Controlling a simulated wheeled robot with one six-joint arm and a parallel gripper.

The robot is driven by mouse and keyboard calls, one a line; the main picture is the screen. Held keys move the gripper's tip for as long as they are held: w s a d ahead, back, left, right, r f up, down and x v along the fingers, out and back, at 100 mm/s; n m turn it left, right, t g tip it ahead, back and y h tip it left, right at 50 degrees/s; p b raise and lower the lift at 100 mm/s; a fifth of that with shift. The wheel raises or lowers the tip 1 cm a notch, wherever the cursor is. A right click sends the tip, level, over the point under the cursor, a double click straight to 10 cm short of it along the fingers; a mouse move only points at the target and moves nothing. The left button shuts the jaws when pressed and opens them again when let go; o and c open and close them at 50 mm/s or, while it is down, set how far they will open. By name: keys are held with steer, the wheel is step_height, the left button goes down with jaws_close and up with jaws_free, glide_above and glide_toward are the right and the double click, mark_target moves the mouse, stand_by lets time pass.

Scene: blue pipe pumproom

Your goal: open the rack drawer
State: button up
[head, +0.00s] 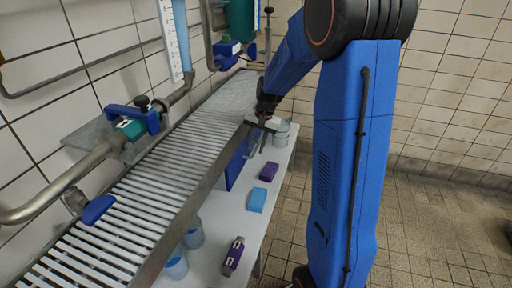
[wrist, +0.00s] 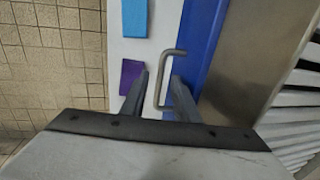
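The rack drawer shows as a blue front panel (head: 236,165) under the slatted rack in the head view, and as a blue strip (wrist: 203,45) in the wrist view. A grey bent-bar handle (wrist: 161,80) stands out from its face. My gripper (wrist: 160,77) is open, with one finger on each side of the handle's long bar; I see no clear contact. I cannot see a gap that shows the drawer open.
A light blue block (head: 257,199), a purple block (head: 269,171) and a dark purple item (head: 233,256) lie on the white shelf in front of the drawer. Pipes run along the left wall. Tiled floor is clear at right.

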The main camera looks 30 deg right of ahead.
steer(key=shift+f, duration=0.35)
steer(key=shift+c, duration=0.7)
jaws_close()
steer(key=s+d, duration=1.3)
steer(key=shift+s, duration=0.15)
steer(key=shift+o, duration=0.7)
jaws_free()
